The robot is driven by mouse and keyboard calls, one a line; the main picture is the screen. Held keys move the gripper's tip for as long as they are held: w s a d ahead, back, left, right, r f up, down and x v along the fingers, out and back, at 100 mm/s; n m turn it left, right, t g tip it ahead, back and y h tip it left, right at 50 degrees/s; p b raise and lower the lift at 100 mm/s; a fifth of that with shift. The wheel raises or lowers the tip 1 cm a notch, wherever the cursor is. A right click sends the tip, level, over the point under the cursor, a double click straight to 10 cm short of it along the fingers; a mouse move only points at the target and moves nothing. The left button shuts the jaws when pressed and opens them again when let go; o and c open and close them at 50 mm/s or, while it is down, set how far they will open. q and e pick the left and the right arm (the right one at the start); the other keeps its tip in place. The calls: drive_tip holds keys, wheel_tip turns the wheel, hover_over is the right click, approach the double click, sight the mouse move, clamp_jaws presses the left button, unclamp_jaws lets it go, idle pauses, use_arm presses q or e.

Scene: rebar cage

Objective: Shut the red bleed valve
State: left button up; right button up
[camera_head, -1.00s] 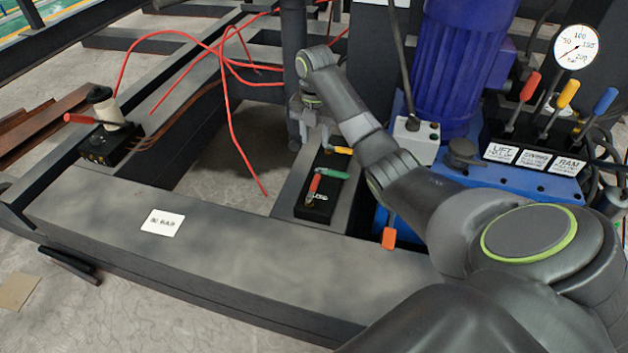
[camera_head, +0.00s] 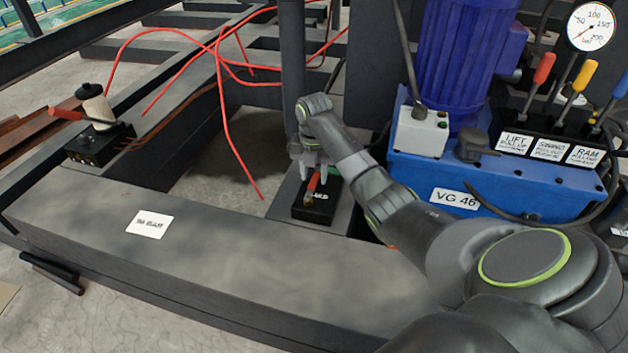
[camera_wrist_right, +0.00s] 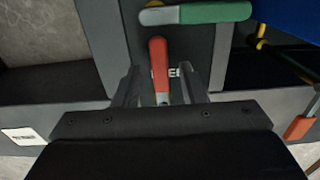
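The red bleed valve handle (camera_head: 312,186) stands on a small black block (camera_head: 322,213) on the frame in the middle of the head view. My right gripper (camera_head: 316,174) is over this block and partly hides it. In the right wrist view the red handle (camera_wrist_right: 159,66) lies between the two fingers of the right gripper (camera_wrist_right: 160,88). The fingers are open, with a gap visible on each side of the handle. My left gripper is not in view.
A green handle (camera_wrist_right: 215,13) lies just beyond the red one. An orange-tipped lever (camera_wrist_right: 299,128) is to the right. The blue power unit (camera_head: 410,166) stands right of my arm. Red hoses (camera_head: 222,110) hang at left.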

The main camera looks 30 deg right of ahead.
drive_tip(key=shift+f, duration=0.35)
drive_tip(key=shift+c, duration=0.5)
clamp_jaws()
